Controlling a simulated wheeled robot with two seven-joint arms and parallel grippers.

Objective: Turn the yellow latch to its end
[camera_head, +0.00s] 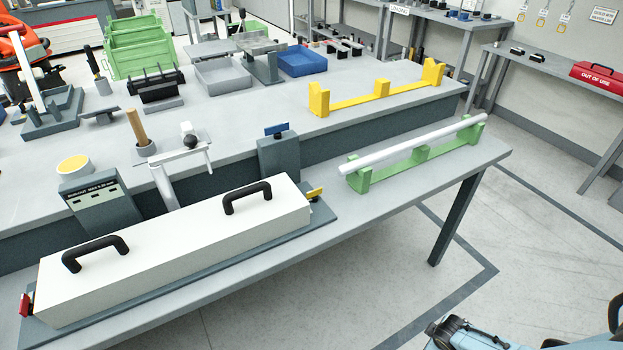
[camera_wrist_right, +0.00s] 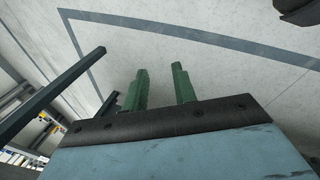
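The yellow latch (camera_head: 315,194) is a small piece at the right end of a long white cover (camera_head: 180,245) with two black handles. It sticks out just beyond the cover's upper right end, above the grey base plate. A small red piece (camera_head: 26,304) shows at the cover's left end. My right gripper (camera_wrist_right: 160,68) shows in the right wrist view with two green fingers apart and nothing between them. It points at bare floor, far from the latch. Part of my blue right arm shows at the lower right of the head view. My left gripper is not in view.
A green rack (camera_head: 419,156) holding a white rod (camera_head: 410,147) stands right of the cover on the same bench. A yellow rack (camera_head: 381,90) is on the raised shelf behind. A grey post (camera_head: 280,158) with a blue top stands behind the latch. Floor right of the bench is clear.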

